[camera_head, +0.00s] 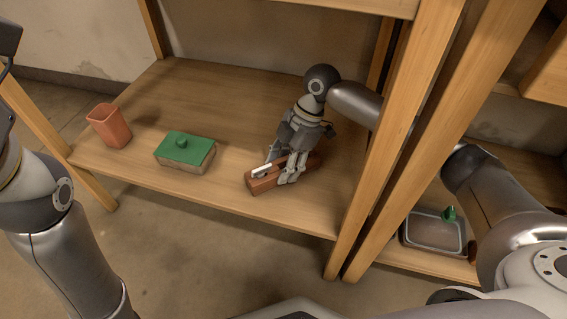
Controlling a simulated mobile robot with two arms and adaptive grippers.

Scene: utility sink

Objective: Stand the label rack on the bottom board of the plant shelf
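The label rack (262,185) is a low reddish-brown block with a pale strip along its top. It lies lengthwise on the bottom board (225,100) of the plant shelf, towards the right and near the front edge. My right gripper (281,175) reaches down over the rack from behind, and its fingers are at the rack's middle, one in front of its near side. The fingers hide part of the rack, so I cannot tell whether they press on it. My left arm shows at the left edge, but its gripper is out of view.
A terracotta pot (110,127) and a box with a green lid (186,150) stand on the same board, left of the rack. Wooden posts (396,135) rise to the right. A grey-rimmed tray (432,233) with a green knob sits on the neighbouring shelf.

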